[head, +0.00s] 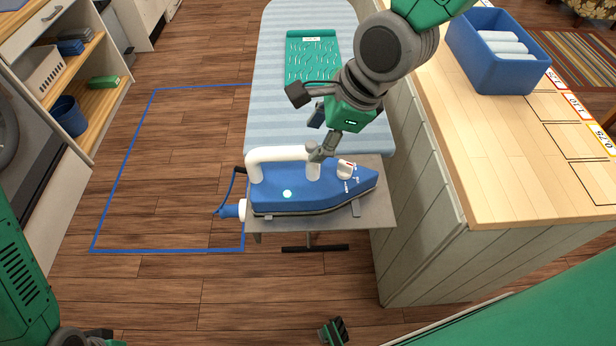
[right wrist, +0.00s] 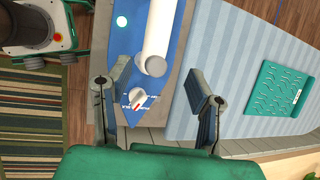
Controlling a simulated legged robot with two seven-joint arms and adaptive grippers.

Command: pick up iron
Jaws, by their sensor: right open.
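A blue iron (head: 315,190) with a white handle (head: 280,154) and a white dial rests flat on the grey end plate (head: 375,215) of the ironing board, its nose to the right. My right gripper (head: 322,135) is open at the front post of the handle. In the right wrist view, the iron (right wrist: 130,50) and its handle (right wrist: 157,30) show ahead of the open, empty fingers (right wrist: 158,85), which stand apart on either side of the handle's line. Contact cannot be told. Dark parts, possibly my left gripper (head: 85,338), are cut off at the lower left.
The striped ironing board (head: 275,60) carries a green patterned sheet (head: 312,55). A wooden counter (head: 480,150) with a blue bin (head: 495,65) stands close on the right. Shelves (head: 80,65) are at left. Blue tape (head: 115,180) marks clear floor.

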